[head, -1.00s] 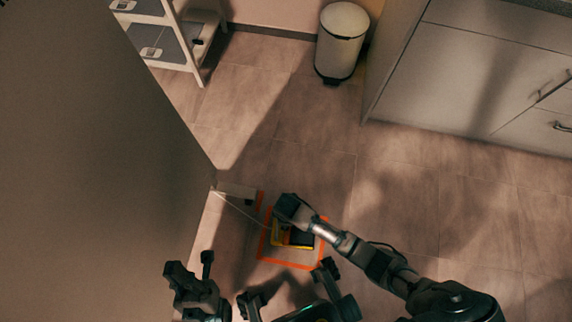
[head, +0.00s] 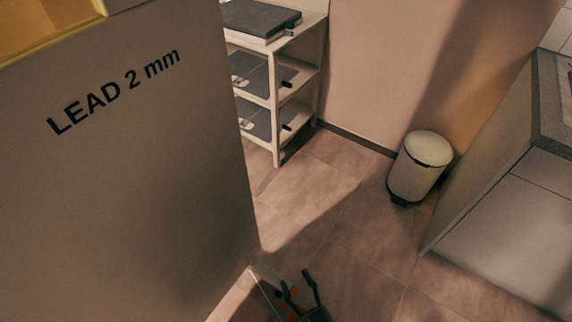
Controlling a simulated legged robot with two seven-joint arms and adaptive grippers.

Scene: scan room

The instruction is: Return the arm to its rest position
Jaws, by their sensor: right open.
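My right gripper (head: 297,283) shows at the bottom edge of the head view, with two dark fingers standing apart. It is open, and I see nothing between the fingers. The rest of the right arm is cut off below the frame. My left gripper is out of view.
A large grey panel marked "LEAD 2 mm" (head: 120,180) fills the left, its lower corner close to my gripper. Behind it stands a white shelf rack (head: 277,120) with grey flat items. A pedal bin (head: 418,170) and a cabinet (head: 500,230) stand right. Floor between is clear.

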